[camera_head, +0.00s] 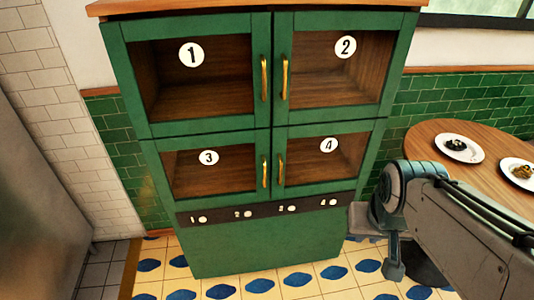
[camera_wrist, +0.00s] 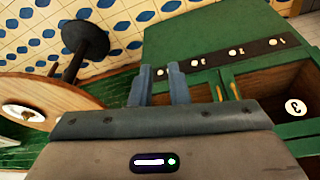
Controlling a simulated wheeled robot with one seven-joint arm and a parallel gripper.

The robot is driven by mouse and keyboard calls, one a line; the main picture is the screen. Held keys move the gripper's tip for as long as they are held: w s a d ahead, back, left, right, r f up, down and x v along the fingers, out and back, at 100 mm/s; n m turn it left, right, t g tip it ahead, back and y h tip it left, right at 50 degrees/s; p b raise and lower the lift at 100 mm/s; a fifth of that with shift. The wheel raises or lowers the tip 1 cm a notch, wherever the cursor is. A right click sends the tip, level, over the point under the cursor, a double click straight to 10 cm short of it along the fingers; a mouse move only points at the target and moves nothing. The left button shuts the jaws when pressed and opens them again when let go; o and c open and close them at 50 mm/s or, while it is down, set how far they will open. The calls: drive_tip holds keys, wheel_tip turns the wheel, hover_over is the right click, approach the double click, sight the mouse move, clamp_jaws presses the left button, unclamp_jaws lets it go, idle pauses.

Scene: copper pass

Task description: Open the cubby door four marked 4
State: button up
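The cubby door four (camera_head: 329,145), marked 4, is the lower right door of a green cabinet. It looks shut, with a brass upright handle (camera_head: 281,170) along its left edge. In the wrist view the cabinet appears upside down; my gripper body hides much of door four, and the door marked 3 (camera_wrist: 295,106) shows at the right. My gripper (camera_wrist: 161,68) has its two fingers apart with a gap and nothing seen between them. In the head view my arm reaches in from the right, with its end to the right of the cabinet's lower part, apart from the handle.
Doors 1 (camera_head: 191,54), 2 (camera_head: 345,47) and 3 (camera_head: 208,157) look shut. A knob strip (camera_head: 260,208) runs below the doors. A round wooden table (camera_head: 425,135) with plates (camera_head: 458,148) stands close at the right. Tiled floor (camera_head: 245,287) is clear in front.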

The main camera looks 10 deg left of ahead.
drive_tip(key=w+f+t+b, duration=0.3)
drive_tip(key=w+f+b, duration=0.4)
drive_tip(key=w, duration=0.1)
drive_tip(key=n+t+y+b, duration=0.6)
drive_tip(key=t+y+b, duration=0.25)
drive_tip(key=b, duration=1.15)
approach(281, 175)
drive_tip(key=shift+t, duration=0.45)
drive_tip(key=x, duration=0.3)
drive_tip(key=b+x, duration=0.1)
drive_tip(key=x, duration=0.3)
drive_tip(key=f+b+x, duration=0.1)
drive_tip(key=x, duration=0.2)
drive_tip(key=shift+w+a, duration=0.15)
drive_tip(key=shift+w, duration=0.1)
clamp_jaws()
